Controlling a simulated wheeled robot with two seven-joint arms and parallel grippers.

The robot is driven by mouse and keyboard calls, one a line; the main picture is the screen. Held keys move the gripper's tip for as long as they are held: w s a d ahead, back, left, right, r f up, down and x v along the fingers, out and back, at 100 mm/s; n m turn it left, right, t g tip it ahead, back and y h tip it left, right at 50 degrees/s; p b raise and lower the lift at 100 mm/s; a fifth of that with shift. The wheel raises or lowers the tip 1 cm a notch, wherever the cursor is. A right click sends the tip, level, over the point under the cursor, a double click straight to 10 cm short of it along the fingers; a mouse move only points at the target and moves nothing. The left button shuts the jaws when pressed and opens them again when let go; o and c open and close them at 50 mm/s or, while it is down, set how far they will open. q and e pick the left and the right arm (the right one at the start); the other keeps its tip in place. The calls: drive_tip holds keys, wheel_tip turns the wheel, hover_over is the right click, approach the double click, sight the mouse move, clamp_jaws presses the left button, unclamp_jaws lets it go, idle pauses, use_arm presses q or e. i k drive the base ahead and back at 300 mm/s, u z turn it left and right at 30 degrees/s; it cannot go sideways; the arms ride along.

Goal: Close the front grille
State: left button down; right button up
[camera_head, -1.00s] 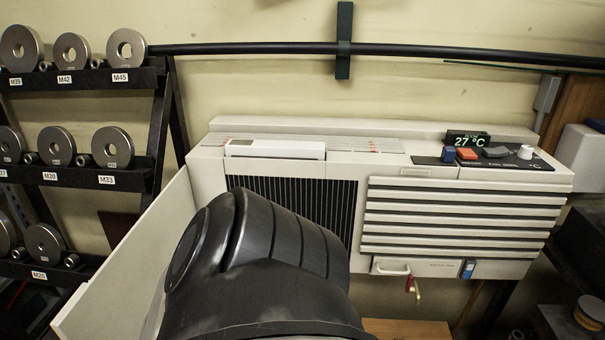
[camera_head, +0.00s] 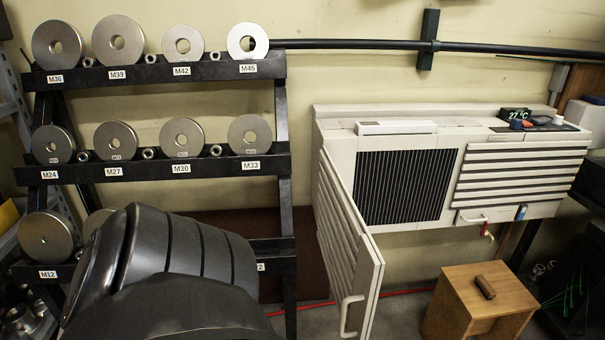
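The front grille (camera_head: 342,238) is a cream slatted panel hinged at the left side of the cream wall unit (camera_head: 335,131). It stands swung open, sticking out from the unit toward me, with a pale handle (camera_head: 350,318) at its lower free end. The dark finned area (camera_head: 405,188) behind it is uncovered. One of my black arm links fills the lower left, to the left of the grille and apart from it in the picture. Neither gripper shows.
A black rack (camera_head: 150,172) with several labelled metal rings stands left of the grille. A wooden box (camera_head: 470,310) with a brown handle sits on the floor below the unit. A fixed slatted section (camera_head: 520,170) covers the unit's right part. Open space lies before the fins.

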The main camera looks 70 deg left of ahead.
sight(354, 266)
drive_tip(key=u, duration=1.85)
drive_tip(key=i, duration=1)
drive_tip(key=u, duration=0.05)
